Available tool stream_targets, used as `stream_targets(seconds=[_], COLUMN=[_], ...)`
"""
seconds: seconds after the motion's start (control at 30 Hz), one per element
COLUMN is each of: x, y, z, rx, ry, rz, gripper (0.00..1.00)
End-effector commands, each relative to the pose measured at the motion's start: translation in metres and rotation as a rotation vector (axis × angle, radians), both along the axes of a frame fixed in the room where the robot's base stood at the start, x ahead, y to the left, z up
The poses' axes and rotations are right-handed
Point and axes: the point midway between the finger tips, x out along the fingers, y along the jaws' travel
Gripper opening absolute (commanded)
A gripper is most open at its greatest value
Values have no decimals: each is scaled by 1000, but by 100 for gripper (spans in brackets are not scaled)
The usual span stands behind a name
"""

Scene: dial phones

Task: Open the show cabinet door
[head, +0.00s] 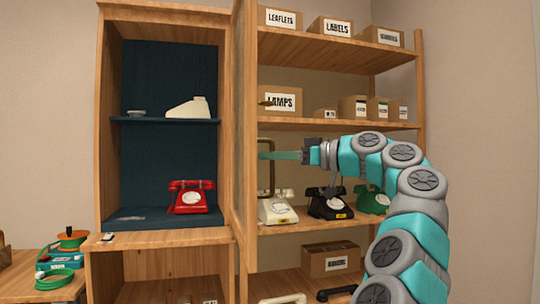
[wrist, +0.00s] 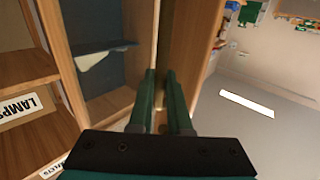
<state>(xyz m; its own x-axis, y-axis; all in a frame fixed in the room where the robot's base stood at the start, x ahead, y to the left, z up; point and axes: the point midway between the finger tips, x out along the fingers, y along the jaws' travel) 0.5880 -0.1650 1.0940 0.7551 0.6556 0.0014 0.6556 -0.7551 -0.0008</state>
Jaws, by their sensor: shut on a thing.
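The show cabinet (head: 104,130) stands at the left in the head view, its dark blue inside in plain sight. Its wooden door (head: 245,210) is swung well open and shows nearly edge-on. A dark upright handle (head: 270,182) is on the door's right-hand face. My gripper (head: 264,155) reaches in from the right at the handle's height and is shut on it. In the wrist view my two green fingers (wrist: 160,75) point at the door (wrist: 190,45); the handle itself is hidden there.
A red dial phone (head: 189,197) sits in the cabinet. A wooden rack (head: 390,125) behind the door and my arm holds labelled boxes and several phones. A low table (head: 22,290) with a green cable stands at the left.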

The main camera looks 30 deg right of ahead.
Motion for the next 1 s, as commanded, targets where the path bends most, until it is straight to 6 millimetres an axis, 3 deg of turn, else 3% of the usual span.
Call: stream_targets(seconds=[0.5, 0.53, 0.77, 1.0], x=[2, 2, 1, 0], y=[-1, -1, -1, -1], z=[-3, -3, -2, -1], rx=[0, 0, 0, 0], ry=[6, 6, 3, 1], rz=[2, 2, 3, 3], gripper=[0, 18, 44, 46])
